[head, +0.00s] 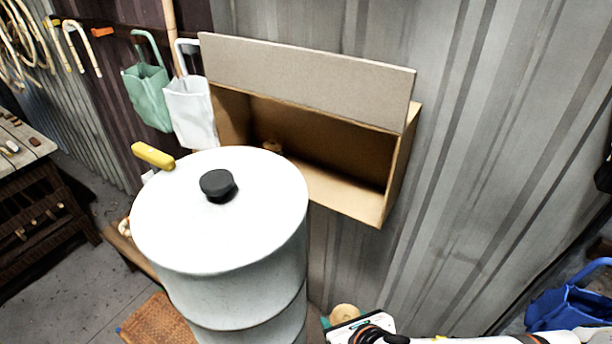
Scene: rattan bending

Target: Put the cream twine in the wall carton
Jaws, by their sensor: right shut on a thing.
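The wall carton (395,165) is a brown cardboard box on the grey corrugated wall, with its front open and its flap raised. My right gripper (343,320) is at the bottom edge, below the carton and right of the white drum. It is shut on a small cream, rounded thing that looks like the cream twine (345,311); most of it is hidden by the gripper. A small tan thing (272,146) shows inside the carton at the left, partly hidden by the drum. My left gripper is not in view.
Green (148,95) and white (190,108) holders hang left of the carton. A blue one (575,300) is at lower right. The wall right of the carton is clear.

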